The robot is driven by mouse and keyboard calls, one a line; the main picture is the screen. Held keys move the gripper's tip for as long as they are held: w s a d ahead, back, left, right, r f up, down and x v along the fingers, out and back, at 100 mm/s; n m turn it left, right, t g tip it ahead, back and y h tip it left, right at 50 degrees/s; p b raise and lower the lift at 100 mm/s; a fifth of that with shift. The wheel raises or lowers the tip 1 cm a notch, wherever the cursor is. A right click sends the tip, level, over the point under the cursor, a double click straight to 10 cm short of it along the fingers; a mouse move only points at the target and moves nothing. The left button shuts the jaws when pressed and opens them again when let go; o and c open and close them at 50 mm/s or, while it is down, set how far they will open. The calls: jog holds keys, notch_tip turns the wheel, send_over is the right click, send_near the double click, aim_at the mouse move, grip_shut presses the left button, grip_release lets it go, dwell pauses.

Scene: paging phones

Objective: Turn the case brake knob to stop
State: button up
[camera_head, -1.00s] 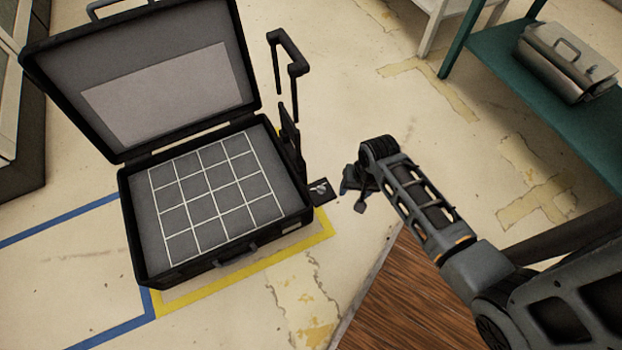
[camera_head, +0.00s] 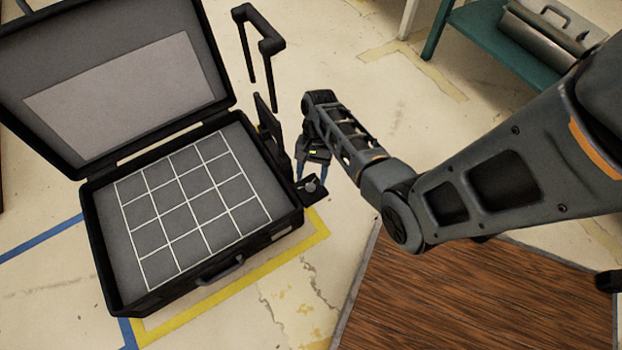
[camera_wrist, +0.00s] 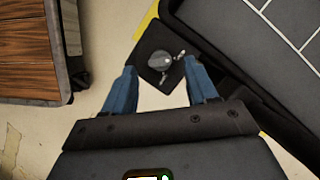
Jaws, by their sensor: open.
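The open black case (camera_head: 190,265) stands on the floor at the left in the head view, its lid raised and its inside marked with a white grid. The brake knob (camera_wrist: 160,61) is a small grey round knob on a dark square plate (camera_wrist: 147,45) beside the case; it also shows in the head view (camera_head: 311,185). My gripper (camera_wrist: 163,80) is open, with its two blue fingers pointing toward the knob, one on each side of the near part of the plate. The fingers appear short of the knob. I cannot read any marking for stop.
A black pull handle (camera_head: 257,25) rises behind the case's right side. A wooden-topped platform (camera_head: 480,305) lies at the lower right. A green bench (camera_head: 500,50) with a metal box (camera_head: 553,35) stands at the upper right. Bare floor lies between.

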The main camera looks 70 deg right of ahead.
jog(key=shift+x, duration=0.85)
jog(key=shift+c, duration=0.2)
jog(key=c, duration=1)
